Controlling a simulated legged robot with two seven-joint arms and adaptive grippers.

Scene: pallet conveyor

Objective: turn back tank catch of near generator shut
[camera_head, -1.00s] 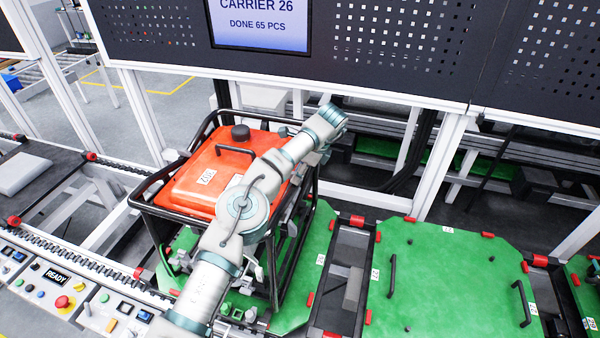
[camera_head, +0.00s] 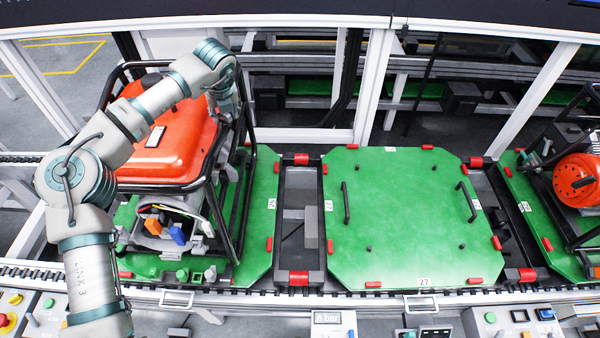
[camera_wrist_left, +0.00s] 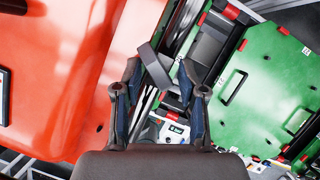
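The generator with the orange-red tank (camera_head: 172,140) stands in a black tube frame on a green pallet at the left. My left arm reaches over it. My left gripper (camera_head: 232,122) points down at the tank's right side, by the frame's upper bar; its fingertips are hard to make out there. In the left wrist view the fingers (camera_wrist_left: 160,78) are spread apart beside the red tank (camera_wrist_left: 75,70). A dark grey flat piece (camera_wrist_left: 154,66) shows between the fingertips; it may be the back catch, and I cannot tell whether they touch it. My right gripper is out of view.
An empty green pallet (camera_head: 400,215) with black handles lies right of the generator. Another generator with a round orange part (camera_head: 574,180) stands at the right edge. White posts and a dark panel rise behind. Control boxes line the front edge.

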